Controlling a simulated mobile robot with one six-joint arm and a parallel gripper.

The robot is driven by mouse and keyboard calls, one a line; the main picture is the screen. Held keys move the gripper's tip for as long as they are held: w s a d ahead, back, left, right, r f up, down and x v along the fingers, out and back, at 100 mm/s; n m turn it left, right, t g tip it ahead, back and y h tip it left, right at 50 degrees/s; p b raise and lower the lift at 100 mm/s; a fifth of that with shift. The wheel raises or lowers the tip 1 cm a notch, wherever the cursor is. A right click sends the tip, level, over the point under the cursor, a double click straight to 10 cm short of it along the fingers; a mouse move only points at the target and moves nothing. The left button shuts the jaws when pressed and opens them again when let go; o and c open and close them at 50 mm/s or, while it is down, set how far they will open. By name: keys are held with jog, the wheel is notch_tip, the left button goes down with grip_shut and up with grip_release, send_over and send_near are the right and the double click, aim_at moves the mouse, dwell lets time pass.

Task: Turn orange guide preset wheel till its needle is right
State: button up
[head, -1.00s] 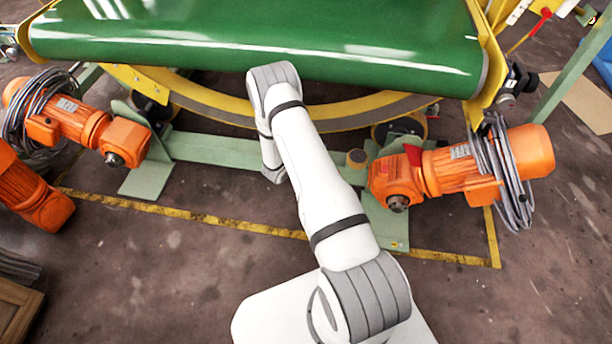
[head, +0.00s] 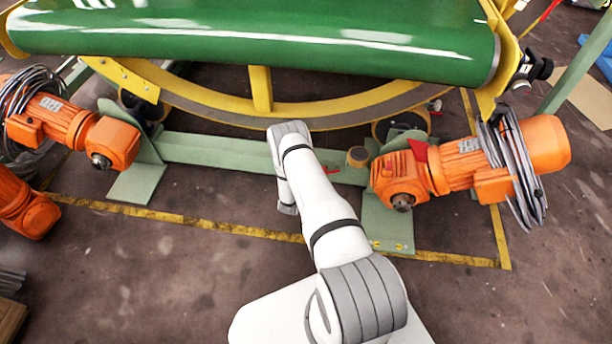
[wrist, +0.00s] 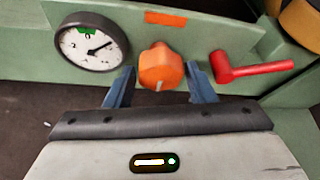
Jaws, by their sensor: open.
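The orange guide preset wheel (wrist: 161,67) is on the green frame in the wrist view, with a pale mark on its lower front. Left of it is a round white gauge (wrist: 90,42) with a dark rim. Its dark needle points to the upper right, and a green mark sits near the top of the dial. My gripper (wrist: 160,82) is open, with one blue finger on each side of the wheel. I cannot tell whether the fingers touch it. In the head view my arm hides the wheel and gauge.
A red lever handle (wrist: 250,69) sticks out just right of the wheel; it also shows in the head view (head: 331,170). An orange label (wrist: 166,19) is above the wheel. Orange motors (head: 470,170) flank the frame, and a green belt (head: 250,40) lies above. The floor in front is open.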

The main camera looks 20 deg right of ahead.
jog(key=shift+w+d+f, duration=0.15)
jog(key=shift+w+d, duration=0.1)
jog(key=shift+w, duration=0.05)
jog(key=shift+c, duration=0.4)
jog(key=c, duration=0.6)
jog(key=shift+b, duration=0.35)
